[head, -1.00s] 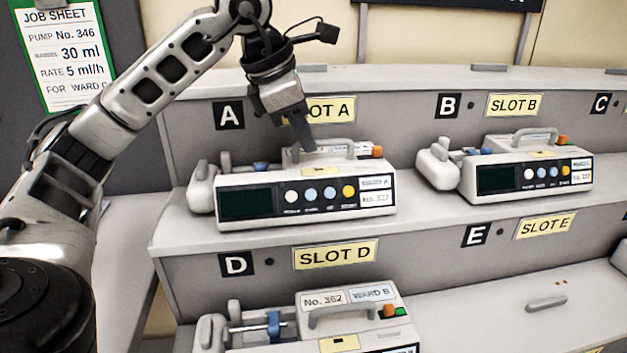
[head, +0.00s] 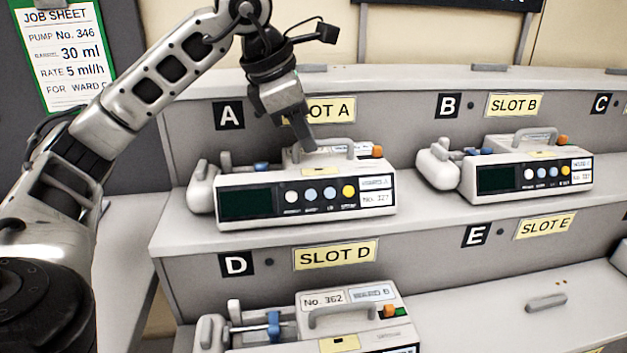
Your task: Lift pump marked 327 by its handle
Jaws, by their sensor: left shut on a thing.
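The pump marked 327 (head: 265,202) stands on the upper shelf in slot A, a grey-white box with a dark screen, round buttons and a "No. 327" label on its front. Its grey handle (head: 338,144) arches over the top. My left gripper (head: 309,147) comes down from above and is shut on the left end of this handle. The fingertips partly hide that end. The pump looks level and I see no clear gap below it. My right gripper is not in view.
Another pump (head: 525,178) stands in slot B to the right. Pump No. 362 (head: 335,330) sits below in slot D. The slot A sign (head: 337,108) on the riser is close behind my gripper. A job sheet (head: 62,55) naming pump 346 hangs at the left.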

